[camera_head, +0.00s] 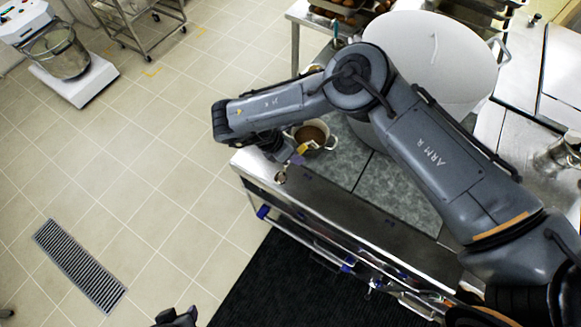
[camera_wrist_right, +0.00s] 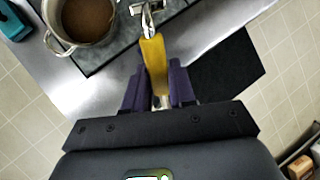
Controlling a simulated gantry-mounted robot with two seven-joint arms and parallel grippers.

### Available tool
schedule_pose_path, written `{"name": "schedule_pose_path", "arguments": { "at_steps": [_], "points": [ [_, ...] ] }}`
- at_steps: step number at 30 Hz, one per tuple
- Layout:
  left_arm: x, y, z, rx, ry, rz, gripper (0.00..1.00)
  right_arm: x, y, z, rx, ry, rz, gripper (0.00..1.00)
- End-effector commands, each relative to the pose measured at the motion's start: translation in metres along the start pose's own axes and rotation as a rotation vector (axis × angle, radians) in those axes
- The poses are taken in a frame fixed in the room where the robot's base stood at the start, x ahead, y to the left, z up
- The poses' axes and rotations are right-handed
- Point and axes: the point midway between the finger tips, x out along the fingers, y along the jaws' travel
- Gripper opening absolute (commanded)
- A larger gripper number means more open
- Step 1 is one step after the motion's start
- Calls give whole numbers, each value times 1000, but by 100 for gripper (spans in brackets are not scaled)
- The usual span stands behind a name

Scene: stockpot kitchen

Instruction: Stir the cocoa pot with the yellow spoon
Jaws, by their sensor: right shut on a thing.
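The cocoa pot (camera_head: 316,130) is a small light metal pot with brown liquid, standing on the grey counter mat. It also shows at the upper left in the right wrist view (camera_wrist_right: 83,20). My right gripper (camera_head: 297,157), with purple fingers, is beside the pot, toward the counter's front edge. It is shut on the yellow spoon (camera_wrist_right: 154,62), whose handle rises between the fingers (camera_wrist_right: 157,88).
A large white stockpot (camera_head: 430,50) stands behind my right arm. A teal object (camera_wrist_right: 14,22) is left of the cocoa pot. A blue-fitted rail (camera_head: 300,240) runs along the counter front, above a black floor mat (camera_head: 275,290).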

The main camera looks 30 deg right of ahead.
Motion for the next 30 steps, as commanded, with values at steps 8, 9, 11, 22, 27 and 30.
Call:
{"name": "schedule_pose_path", "arguments": {
  "at_steps": [8,9,11,22,27,30],
  "points": [
    [32,1,11,3,-2,-2,43,29,25,-8,-489,-160,326,0],
    [36,1,12,3,-2,-2,43,31,28,-10,-556,-180,375,0],
    [41,1,14,3,-2,-2,43,34,33,-13,-650,-206,444,0],
    [63,5,20,-8,0,7,43,36,62,-13,-1080,-321,774,0],
    [72,5,23,-9,1,8,43,36,72,-7,-1214,-348,881,0],
    [77,6,24,-9,1,8,43,37,79,-1,-1295,-362,945,0]
  ]
}}
